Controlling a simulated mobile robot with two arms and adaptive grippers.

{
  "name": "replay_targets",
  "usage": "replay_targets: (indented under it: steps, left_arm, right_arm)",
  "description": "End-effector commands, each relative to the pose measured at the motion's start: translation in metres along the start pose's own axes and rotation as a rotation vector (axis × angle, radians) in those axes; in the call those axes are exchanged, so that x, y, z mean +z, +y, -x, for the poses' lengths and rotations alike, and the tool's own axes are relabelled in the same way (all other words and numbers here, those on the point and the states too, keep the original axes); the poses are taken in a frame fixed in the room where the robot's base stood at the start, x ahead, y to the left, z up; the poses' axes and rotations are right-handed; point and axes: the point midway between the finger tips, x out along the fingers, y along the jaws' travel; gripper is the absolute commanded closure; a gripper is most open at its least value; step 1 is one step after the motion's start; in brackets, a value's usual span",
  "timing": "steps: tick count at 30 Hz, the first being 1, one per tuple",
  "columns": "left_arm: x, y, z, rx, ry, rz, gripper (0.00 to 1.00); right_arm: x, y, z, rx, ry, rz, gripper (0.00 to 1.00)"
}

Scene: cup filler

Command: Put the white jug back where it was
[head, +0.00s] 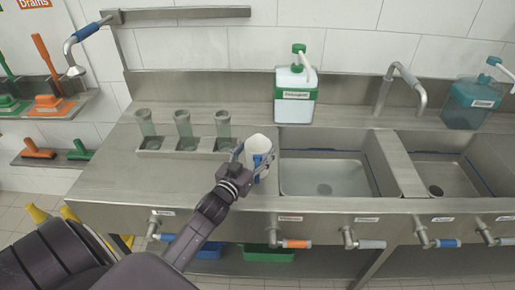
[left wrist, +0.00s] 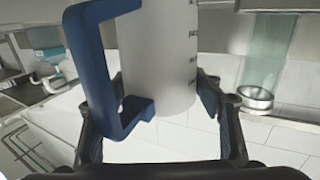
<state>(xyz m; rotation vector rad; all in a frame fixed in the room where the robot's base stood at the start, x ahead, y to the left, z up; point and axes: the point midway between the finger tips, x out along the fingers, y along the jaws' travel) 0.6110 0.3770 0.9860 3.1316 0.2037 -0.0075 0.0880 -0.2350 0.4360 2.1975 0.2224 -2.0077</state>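The white jug (head: 258,146) is at the right end of the steel counter, beside the left sink basin. It looks roughly upright in the head view. The left wrist view shows its white body (left wrist: 160,60) with dark measuring marks and its blue handle (left wrist: 88,55). My left gripper (head: 254,158) has one finger on each side of the jug body, and both pads (left wrist: 160,98) seem to press against it. I cannot tell whether the jug's base touches the counter. My right gripper is not in view.
Three clear greenish cups (head: 183,125) stand in metal holders to the left of the jug. A soap bottle with a green pump (head: 295,95) stands behind the left basin (head: 325,178). A faucet (head: 400,80) and a teal bottle (head: 470,102) are farther right. The counter's front left (head: 130,185) is clear.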

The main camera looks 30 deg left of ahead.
Motion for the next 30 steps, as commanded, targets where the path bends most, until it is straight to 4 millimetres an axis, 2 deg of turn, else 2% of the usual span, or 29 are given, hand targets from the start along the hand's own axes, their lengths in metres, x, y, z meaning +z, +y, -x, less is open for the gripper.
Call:
replay_targets:
  steps: [1,4,14,16,20,30]
  left_arm:
    - [0.0,0.0,0.0,0.0,0.0,0.0,0.32]
    - [0.0,0.0,0.0,0.0,-0.001,0.0,0.23]
    - [-0.005,0.0,0.0,0.0,0.0,0.0,0.23]
    - [-0.002,0.0,0.006,0.0,-0.002,0.001,0.23]
    - [-0.001,0.0,0.025,-0.001,-0.003,0.001,0.23]
    - [-0.001,0.0,0.092,-0.001,-0.003,0.001,0.23]
  right_arm:
    - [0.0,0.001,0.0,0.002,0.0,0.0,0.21]
    - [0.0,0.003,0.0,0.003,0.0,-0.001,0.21]
    - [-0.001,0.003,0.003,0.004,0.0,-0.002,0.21]
    - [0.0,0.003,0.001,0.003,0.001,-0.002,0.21]
    - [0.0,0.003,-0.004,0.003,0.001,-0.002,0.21]
    - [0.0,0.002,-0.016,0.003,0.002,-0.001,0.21]
